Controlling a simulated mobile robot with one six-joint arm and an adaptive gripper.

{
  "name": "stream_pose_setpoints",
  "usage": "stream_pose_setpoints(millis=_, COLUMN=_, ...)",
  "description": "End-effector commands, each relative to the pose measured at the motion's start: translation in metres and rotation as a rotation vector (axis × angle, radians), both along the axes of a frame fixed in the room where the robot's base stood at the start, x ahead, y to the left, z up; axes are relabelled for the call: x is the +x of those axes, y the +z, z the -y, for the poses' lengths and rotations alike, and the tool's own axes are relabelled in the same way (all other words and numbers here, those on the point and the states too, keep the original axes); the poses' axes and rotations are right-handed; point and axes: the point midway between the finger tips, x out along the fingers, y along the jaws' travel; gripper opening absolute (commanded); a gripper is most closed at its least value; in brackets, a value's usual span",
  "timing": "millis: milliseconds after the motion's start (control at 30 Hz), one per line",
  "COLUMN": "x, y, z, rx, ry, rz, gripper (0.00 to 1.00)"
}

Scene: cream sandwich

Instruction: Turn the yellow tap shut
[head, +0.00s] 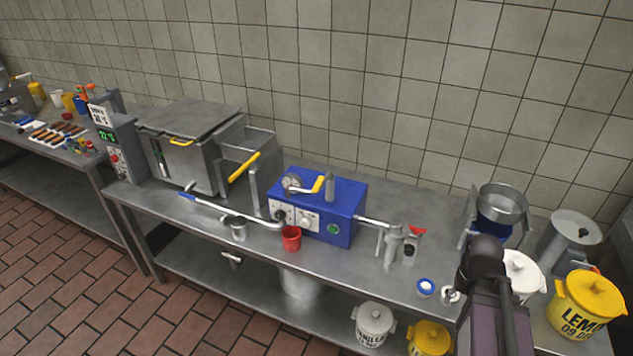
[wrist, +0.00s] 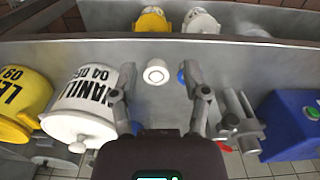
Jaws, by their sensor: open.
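The blue machine (head: 335,210) stands mid-counter in the head view, with a yellow lever (head: 318,184) beside a grey pipe on its top. A longer yellow handle (head: 243,167) slants along the steel vat unit to its left. I cannot tell from looks alone which is the tap, nor whether either is open. My gripper (wrist: 158,70) is open and empty in the wrist view, its fingers spread over the counter. The blue machine (wrist: 290,125) is at the right there, well apart from the fingers. In the head view my arm hides the gripper, right of the machine.
A steel outlet fitting (head: 393,245) with a red handle stands between the machine and my arm. A red cup (head: 291,238) is at its front. A small blue-rimmed item (head: 425,288) lies near my arm. A vanilla tub (wrist: 80,95) and yellow tub (head: 590,292) crowd the right end.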

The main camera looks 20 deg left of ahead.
Motion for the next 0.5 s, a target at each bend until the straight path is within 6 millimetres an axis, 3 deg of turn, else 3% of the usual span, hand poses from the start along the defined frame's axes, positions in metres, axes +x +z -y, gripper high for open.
stream_pose_setpoints(millis=267, x=0.035, y=0.04, z=-0.034, rx=0.0, ry=0.011, rz=0.0, gripper=0.6)
stream_pose_setpoints(millis=500, x=0.077, y=0.088, z=-0.091, rx=0.0, ry=0.015, rz=0.0, gripper=0.6)
